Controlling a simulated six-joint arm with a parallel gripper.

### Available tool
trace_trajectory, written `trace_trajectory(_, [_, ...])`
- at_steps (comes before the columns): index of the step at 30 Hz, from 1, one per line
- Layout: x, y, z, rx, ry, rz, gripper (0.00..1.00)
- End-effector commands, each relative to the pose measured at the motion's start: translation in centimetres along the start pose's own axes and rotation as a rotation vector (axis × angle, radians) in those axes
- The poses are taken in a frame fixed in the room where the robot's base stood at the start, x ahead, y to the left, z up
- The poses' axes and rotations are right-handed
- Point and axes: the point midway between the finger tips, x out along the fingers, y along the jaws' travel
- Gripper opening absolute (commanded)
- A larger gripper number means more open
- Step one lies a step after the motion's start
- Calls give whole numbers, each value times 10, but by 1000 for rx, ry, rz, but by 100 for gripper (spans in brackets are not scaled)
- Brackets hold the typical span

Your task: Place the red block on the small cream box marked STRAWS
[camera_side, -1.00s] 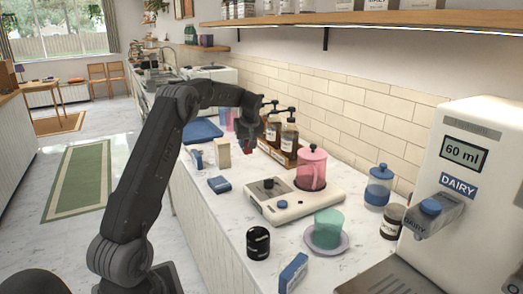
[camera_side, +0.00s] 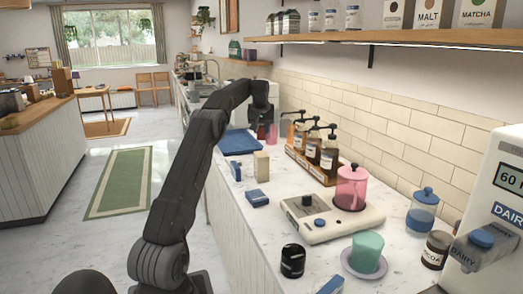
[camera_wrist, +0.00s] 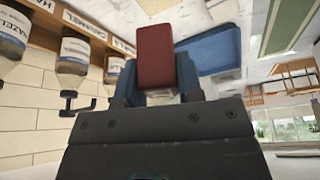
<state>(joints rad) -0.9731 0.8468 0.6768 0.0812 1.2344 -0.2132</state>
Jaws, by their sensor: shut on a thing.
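The red block (camera_wrist: 155,55) is held between the fingers of my gripper (camera_wrist: 158,86) in the wrist view. In the side view my gripper (camera_side: 262,118) hangs over the far part of the counter, with the red block (camera_side: 261,132) small at its lower end. The small cream box (camera_side: 261,166) stands upright on the counter, just below the block in the side picture. There is a visible gap between block and box. The STRAWS lettering cannot be read here, and I cannot tell whether the block is directly over the box or behind it.
Syrup pump bottles (camera_side: 329,155) stand in a wooden rack (camera_side: 308,164) to the right. A blue tray (camera_side: 240,143) lies behind left, a pink cup (camera_side: 271,136) close behind.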

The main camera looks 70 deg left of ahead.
Motion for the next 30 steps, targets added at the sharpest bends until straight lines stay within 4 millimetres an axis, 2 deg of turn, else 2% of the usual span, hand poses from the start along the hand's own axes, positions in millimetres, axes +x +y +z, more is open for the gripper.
trace_trajectory(15, [55,0,24,-3,1,0,10])
trace_trajectory(27, [60,0,26,-3,1,0,10])
trace_trajectory(28, [60,0,26,-3,0,0,35])
trace_trajectory(30, [60,0,26,-3,1,0,42])
